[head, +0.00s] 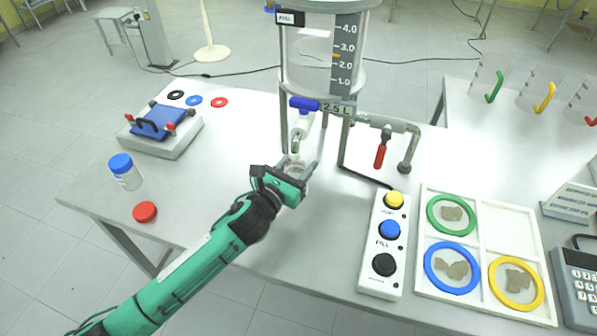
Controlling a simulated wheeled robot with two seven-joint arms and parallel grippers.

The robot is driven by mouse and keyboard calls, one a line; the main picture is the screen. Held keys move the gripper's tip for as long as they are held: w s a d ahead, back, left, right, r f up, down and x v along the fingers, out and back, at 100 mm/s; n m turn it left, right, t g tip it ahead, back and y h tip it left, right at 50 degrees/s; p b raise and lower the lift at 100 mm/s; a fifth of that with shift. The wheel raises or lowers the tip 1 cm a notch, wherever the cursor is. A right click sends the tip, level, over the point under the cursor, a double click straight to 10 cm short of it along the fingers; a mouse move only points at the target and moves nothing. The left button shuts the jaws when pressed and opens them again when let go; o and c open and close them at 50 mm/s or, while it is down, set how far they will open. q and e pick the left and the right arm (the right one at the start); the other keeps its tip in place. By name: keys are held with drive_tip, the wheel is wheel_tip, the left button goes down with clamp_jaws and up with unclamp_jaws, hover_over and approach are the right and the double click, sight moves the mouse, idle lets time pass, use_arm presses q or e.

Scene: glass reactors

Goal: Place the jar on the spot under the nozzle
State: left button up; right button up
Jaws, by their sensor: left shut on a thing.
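My left gripper (300,165) reaches in from the left and is shut on a clear jar (296,171), mostly hidden by the gripper. The jar is under or very close to the nozzle (296,144), which hangs below the blue-handled valve (304,104) of the glass reactor (331,45). The spot under the nozzle is hidden by the gripper and jar, and I cannot tell whether the jar touches the table. My right gripper is out of view.
A button box (381,280) and a white tray with coloured rings (490,215) lie to the right. A red-handled side valve (381,150) sticks out right of the nozzle. A blue-capped jar (124,174) and a red lid (145,212) are at left. The table between is clear.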

sight(302, 170)
use_arm(q)
wheel_tip(302, 170, down, 3)
drive_tip(key=shift+s+f, duration=0.1)
drive_tip(key=shift+f, duration=0.1)
drive_tip(key=o, duration=1.1)
